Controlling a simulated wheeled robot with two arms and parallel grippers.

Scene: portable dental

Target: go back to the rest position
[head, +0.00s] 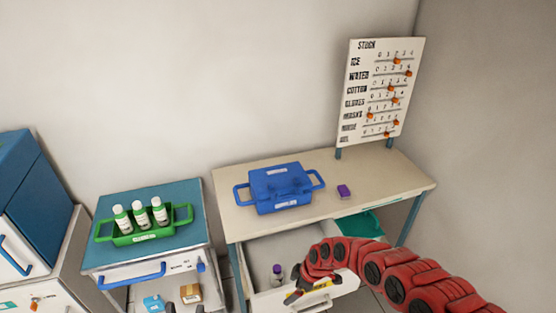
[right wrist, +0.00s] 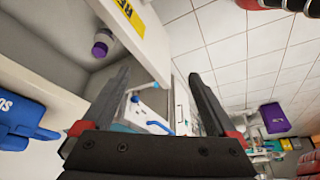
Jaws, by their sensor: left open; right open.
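My right gripper (head: 294,291) is at the end of the red arm, at the front of the open drawer (head: 257,250) under the beige table. In the right wrist view its two fingers (right wrist: 157,88) are spread, with nothing held between them. A bottle with a purple cap (head: 277,275) stands inside the drawer; it also shows in the right wrist view (right wrist: 102,43), beyond the left finger.
A blue case (head: 280,187) and a purple box (head: 344,191) rest on the table, below a stock board (head: 380,92). A green tray (head: 188,227) with white bottles sits on the left cabinet. The drawer front (right wrist: 150,40) is close beside my right fingers.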

